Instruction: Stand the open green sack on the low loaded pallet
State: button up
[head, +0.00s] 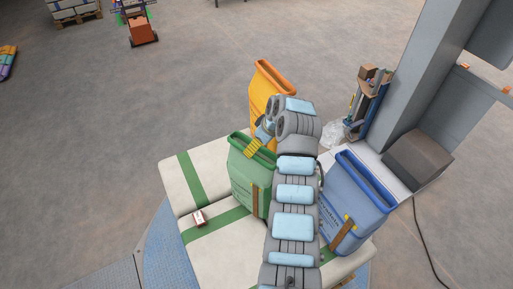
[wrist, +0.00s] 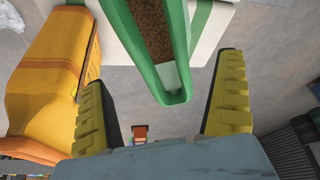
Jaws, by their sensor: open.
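The open green sack (head: 250,180) stands upright among the pale, green-striped flat sacks (head: 178,182) of the low load, and appears to rest on them. In the wrist view the sack's green rim (wrist: 172,88) surrounds brown, grainy filling. My gripper (head: 256,147) is over the sack's top edge. In the wrist view my gripper (wrist: 160,80) is open, with yellow ribbed fingers spread wide on either side of the rim's near end. The fingers look apart from the rim. My arm hides part of the sack's right side.
An orange sack (head: 267,90) stands just behind the green one, and a blue sack (head: 350,195) stands to the right. A small box (head: 199,217) lies on the flat sacks. A grey column (head: 435,90) rises at the right.

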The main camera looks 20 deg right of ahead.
jog(key=shift+v, duration=2.6)
jog(key=shift+a, duration=0.1)
